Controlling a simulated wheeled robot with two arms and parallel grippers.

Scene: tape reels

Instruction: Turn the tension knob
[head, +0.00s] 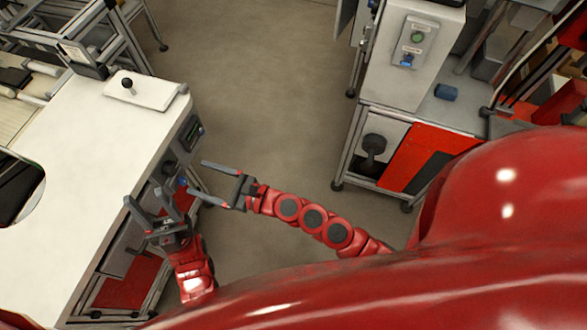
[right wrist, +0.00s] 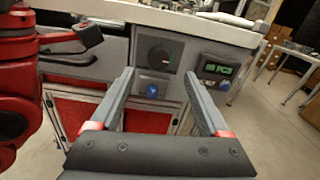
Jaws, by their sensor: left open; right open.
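The tension knob (right wrist: 160,55), a dark round dial on a dark square plate, is on the front panel of the white-topped bench. In the head view the dark knob (head: 169,168) shows at the bench's edge. My right gripper (head: 197,177) is open and empty, pointing at the panel. In the right wrist view its fingers (right wrist: 160,74) frame the knob from in front, and contact cannot be made out. My left gripper (head: 146,195) is open and empty at the bench's front edge, left of the right gripper.
Beside the knob are a green-lit display (right wrist: 216,69) and, below it, a blue button (right wrist: 153,90). A white plate with a black ball-topped lever (head: 128,86) sits on the bench. Another machine (head: 400,60) stands right, across clear floor (head: 265,80).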

